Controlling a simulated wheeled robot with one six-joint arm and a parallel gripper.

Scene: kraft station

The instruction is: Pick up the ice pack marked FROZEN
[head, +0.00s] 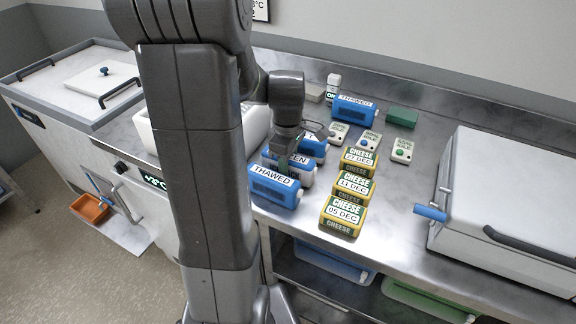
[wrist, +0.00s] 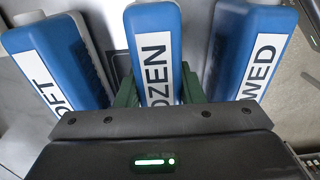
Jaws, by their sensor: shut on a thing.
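In the head view the FROZEN pack (head: 298,177) shows "EN", partly hidden by my gripper (head: 291,161). I cannot tell whether it is clear of the counter. A THAWED pack (head: 272,188) stands in front, also at the right of the wrist view (wrist: 250,50). A pack (head: 314,147) stands behind, its label ending "OFT" at the wrist view's left (wrist: 50,60).
Several cheese packs (head: 343,215) stand to the right, with small white labelled units (head: 368,141) behind them. Another THAWED pack (head: 354,109) and a green block (head: 401,117) are at the back. A grey lidded box (head: 510,200) stands at right. A white bin (head: 255,127) is behind my arm.

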